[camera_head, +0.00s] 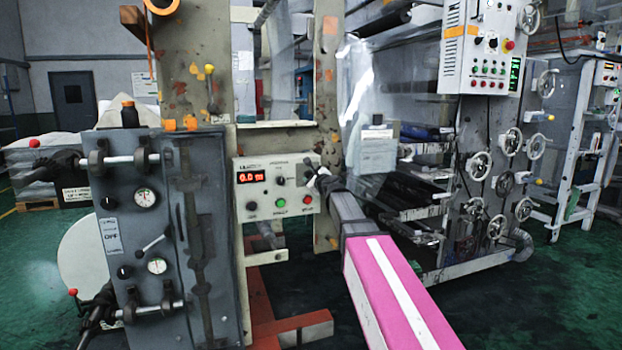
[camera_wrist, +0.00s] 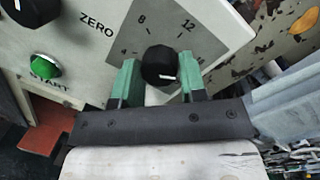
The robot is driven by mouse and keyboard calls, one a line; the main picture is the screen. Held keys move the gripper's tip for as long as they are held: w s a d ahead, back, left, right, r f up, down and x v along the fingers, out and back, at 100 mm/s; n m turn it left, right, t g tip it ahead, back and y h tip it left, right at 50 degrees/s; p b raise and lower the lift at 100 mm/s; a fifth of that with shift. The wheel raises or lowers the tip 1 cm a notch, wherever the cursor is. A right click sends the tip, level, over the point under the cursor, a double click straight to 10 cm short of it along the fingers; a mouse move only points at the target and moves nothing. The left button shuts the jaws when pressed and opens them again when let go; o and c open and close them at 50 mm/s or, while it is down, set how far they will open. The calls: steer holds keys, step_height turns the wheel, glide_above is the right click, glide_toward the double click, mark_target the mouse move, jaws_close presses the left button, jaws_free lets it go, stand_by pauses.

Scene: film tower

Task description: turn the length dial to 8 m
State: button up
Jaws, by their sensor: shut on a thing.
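The length dial (camera_wrist: 162,62) is a black knob on a grey scale plate marked 4, 8 and 12. My gripper (camera_wrist: 160,78) has its two green fingers on either side of the knob, shut on it. A short white mark shows on the lower part of the knob, but which number it stands for is unclear. In the head view my gripper (camera_head: 318,178) reaches the right side of the white control panel (camera_head: 270,211) and hides most of the dial. The red display (camera_head: 252,177) on the panel reads 0.0 m.
A green START button (camera_wrist: 45,67) and a black knob by ZERO (camera_wrist: 36,9) sit left of the dial. In the head view a red button (camera_head: 306,200) lies just below my gripper. A worn post (camera_head: 327,100) stands behind the panel's right edge.

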steer(key=shift+n, duration=0.3)
steer(key=n+h, duration=0.1)
steer(key=n, duration=0.6)
steer(key=n+h, duration=0.1)
steer(key=n, duration=0.6)
steer(key=n+h, duration=0.1)
steer(key=n, duration=0.6)
steer(key=shift+s+a+f, duration=0.1)
steer(key=shift+a+f, duration=0.1)
stand_by(0.4)
steer(key=o, duration=0.9)
